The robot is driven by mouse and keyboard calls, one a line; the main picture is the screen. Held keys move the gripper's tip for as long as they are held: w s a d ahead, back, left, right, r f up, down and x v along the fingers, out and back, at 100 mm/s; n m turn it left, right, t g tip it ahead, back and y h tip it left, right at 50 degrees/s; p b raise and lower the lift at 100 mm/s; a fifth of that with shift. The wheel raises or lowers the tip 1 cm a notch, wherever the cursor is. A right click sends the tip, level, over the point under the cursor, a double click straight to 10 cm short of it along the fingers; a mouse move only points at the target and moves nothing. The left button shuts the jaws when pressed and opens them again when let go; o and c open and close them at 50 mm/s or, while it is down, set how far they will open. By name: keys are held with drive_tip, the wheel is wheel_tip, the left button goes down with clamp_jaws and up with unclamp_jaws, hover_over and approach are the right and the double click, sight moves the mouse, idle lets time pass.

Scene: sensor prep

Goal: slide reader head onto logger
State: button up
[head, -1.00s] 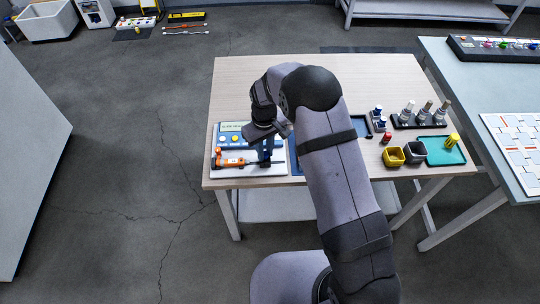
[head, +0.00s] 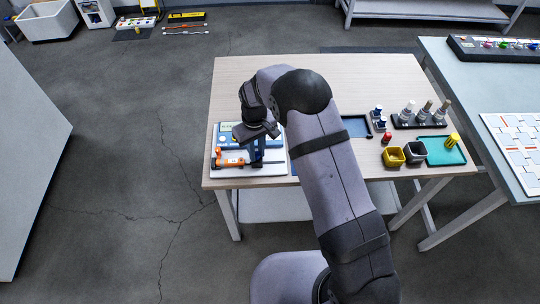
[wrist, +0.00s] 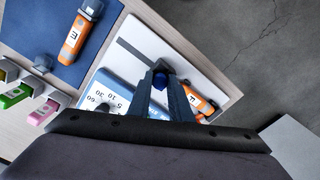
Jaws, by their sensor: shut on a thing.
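In the head view my gripper (head: 257,158) is low over the left end of the table, above a white board. In the wrist view its fingers (wrist: 163,98) are shut on a small dark blue piece (wrist: 160,80), probably the reader head, mostly hidden between them. A blue panel with printed numbers (wrist: 112,90), apparently the logger, lies on the white board (wrist: 150,42) beside the fingers. An orange cylindrical device (head: 230,159) lies along the front of the board, and in the wrist view (wrist: 203,103) a finger partly covers it. I cannot tell whether the held piece touches either.
An orange device marked with a letter (wrist: 82,32) lies on a blue mat (wrist: 45,38). Pink (wrist: 42,113) and green (wrist: 16,96) pieces are near it. Yellow (head: 393,157) and grey (head: 414,152) bins and a teal tray (head: 436,158) stand at right. The table's back is clear.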

drive_tip(key=shift+a, duration=1.05)
drive_tip(key=o, duration=0.7)
drive_tip(key=shift+r, duration=0.15)
wheel_tip(320, 180, up, 7)
drive_tip(key=p, duration=0.5)
idle(0.4)
idle(0.5)
